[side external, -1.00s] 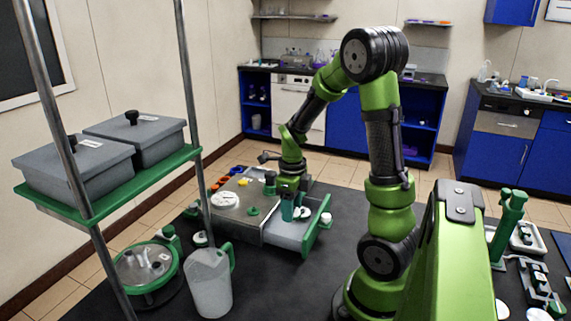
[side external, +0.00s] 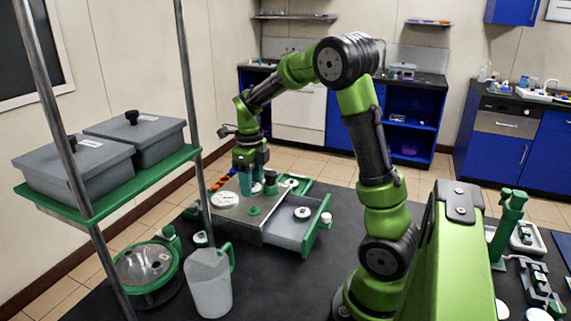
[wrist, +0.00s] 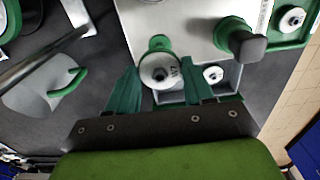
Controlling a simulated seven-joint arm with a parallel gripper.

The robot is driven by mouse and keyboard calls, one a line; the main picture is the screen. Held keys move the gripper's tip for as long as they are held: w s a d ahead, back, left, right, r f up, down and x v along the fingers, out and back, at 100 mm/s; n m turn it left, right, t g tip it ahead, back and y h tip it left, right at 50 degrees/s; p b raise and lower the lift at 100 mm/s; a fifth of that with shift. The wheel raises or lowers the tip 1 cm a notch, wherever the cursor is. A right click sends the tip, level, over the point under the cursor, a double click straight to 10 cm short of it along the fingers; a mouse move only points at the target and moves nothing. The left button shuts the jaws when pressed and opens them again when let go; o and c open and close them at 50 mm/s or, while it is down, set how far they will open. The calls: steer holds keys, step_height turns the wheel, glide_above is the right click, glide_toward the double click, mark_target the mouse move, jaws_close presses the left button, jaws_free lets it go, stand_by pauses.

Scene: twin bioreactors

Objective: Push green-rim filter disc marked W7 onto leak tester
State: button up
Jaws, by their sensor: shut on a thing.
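My gripper (side external: 252,188) points down above the grey-topped bench unit, left of its open drawer (side external: 306,236). In the wrist view, the white disc marked W7 (wrist: 161,71) lies between the green fingers of my gripper (wrist: 160,80), which are shut on it. The fingers hide the disc in the side view. A green part (wrist: 160,42) shows just beyond the disc; whether it touches the disc is unclear. The unit's plate (side external: 236,219) carries a white dial (side external: 225,200) and a green knob (side external: 253,211). I cannot tell for certain which part is the leak tester.
Another white disc (side external: 302,213) lies in the open drawer. A green post with a dark top (wrist: 240,40) stands near the held disc. A jug (side external: 208,283) and a metal-post rack with a green shelf (side external: 120,185) stand left. Dark tabletop is clear in front of the drawer.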

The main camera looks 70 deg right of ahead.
steer(key=shift+f, duration=2.2)
steer(key=shift+f, duration=0.7)
stand_by(1.0)
steer(key=o, duration=1.4)
steer(key=shift+o, duration=0.2)
steer(key=shift+r, duration=3.5)
jaws_close()
